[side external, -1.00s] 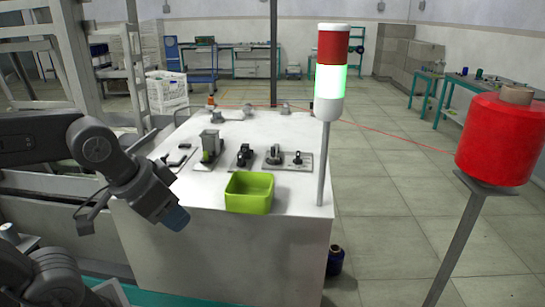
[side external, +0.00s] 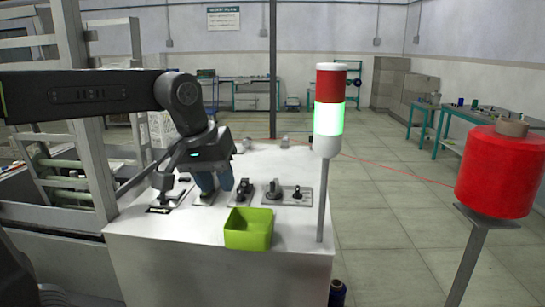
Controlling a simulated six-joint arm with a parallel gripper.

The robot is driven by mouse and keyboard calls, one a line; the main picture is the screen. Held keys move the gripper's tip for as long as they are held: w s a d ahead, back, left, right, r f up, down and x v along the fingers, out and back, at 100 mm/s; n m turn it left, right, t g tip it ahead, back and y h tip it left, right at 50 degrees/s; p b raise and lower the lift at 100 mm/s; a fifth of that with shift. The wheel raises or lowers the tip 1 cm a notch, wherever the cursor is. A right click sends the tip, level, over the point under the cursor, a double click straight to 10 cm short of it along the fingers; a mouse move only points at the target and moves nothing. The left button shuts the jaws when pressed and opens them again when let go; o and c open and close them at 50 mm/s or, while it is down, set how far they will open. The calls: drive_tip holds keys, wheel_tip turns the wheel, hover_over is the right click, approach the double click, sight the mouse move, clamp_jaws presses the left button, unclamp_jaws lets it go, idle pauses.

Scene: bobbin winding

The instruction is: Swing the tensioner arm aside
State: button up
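My gripper (side external: 215,182) points down over the back left part of the white table, with its blue fingers above a grey plate (side external: 204,199). It hides most of what stands there, and whether it touches anything is unclear. Just right of it, a dark fixture (side external: 243,190) stands on its own plate. Further right, a grey knob-like part (side external: 273,190) and a small dark part (side external: 297,192) stand on another plate. I cannot tell which of these is the tensioner arm.
A green bin (side external: 248,229) sits at the table's (side external: 190,226) front. A signal tower (side external: 329,110), lit green, rises at the right edge. A red thread spool (side external: 497,172) stands on a post further right, with a thin thread running back left.

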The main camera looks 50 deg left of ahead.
drive_tip(key=w+a+n+g, duration=0.1)
drive_tip(key=w+a+n, duration=0.1)
drive_tip(key=w+n, duration=0.2)
drive_tip(key=w+a+f+n+g, duration=0.1)
drive_tip(key=w+n, duration=0.3)
drive_tip(key=w, duration=0.5)
drive_tip(key=w+a+n+g, duration=0.1)
drive_tip(key=w+a+n, duration=0.3)
drive_tip(key=w, duration=0.3)
drive_tip(key=shift+w+a+f+n+g, duration=0.1)
drive_tip(key=shift+w+f+n+g, duration=0.1)
drive_tip(key=shift+f+n+g, duration=0.3)
drive_tip(key=shift+w+a+f+n, duration=0.2)
drive_tip(key=shift+w+n, duration=0.1)
drive_tip(key=shift+n, duration=0.1)
drive_tip(key=shift+f, duration=3.65)
drive_tip(key=c, duration=0.5)
drive_tip(key=shift+s, duration=0.1)
drive_tip(key=shift+s+a, duration=0.4)
drive_tip(key=shift+a, duration=0.3)
